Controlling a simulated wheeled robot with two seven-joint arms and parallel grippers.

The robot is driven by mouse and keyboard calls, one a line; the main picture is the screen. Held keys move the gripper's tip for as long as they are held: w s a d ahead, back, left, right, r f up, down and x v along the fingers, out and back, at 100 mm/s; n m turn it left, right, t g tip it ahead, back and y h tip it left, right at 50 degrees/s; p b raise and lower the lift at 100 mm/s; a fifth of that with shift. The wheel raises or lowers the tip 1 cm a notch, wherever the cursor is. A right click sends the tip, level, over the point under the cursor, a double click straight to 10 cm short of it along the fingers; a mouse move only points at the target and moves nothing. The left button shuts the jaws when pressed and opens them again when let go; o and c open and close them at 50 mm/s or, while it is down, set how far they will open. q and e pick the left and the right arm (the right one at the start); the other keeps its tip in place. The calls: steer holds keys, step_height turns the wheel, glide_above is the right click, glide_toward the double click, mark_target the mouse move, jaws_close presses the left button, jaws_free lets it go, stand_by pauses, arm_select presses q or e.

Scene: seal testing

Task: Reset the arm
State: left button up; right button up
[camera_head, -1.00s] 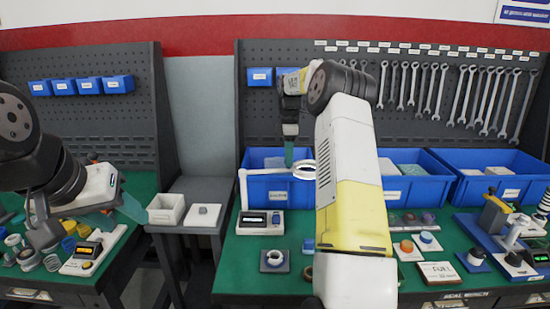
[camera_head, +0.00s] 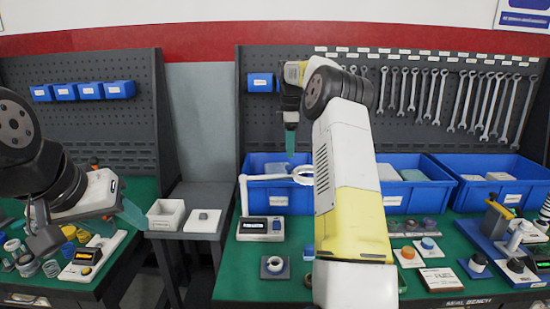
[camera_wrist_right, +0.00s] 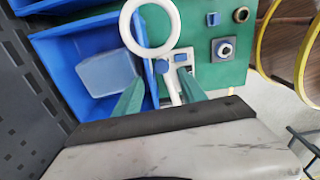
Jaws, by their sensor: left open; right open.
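My right arm rises through the middle of the head view, and its gripper (camera_head: 290,142) points down above the white ring (camera_head: 303,174) of a stand and the left blue bin (camera_head: 270,195). In the right wrist view its two green fingers (camera_wrist_right: 160,92) are spread apart with nothing held between them. The white ring (camera_wrist_right: 150,24) and its stalk show just past the fingertips there. My left gripper (camera_head: 126,212) reaches in at the left, its green fingers over the left bench near a small white tray (camera_head: 166,213). It looks empty; the fingers partly overlap in this view.
A white meter (camera_head: 261,229) and a small grey fixture with a ring (camera_head: 275,267) sit on the green bench. Blue bins (camera_head: 490,195) line the back below hanging wrenches (camera_head: 440,90). A display device (camera_head: 85,258) lies under my left arm. A gap separates the benches.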

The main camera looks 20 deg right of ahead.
steer(key=shift+r, duration=0.9)
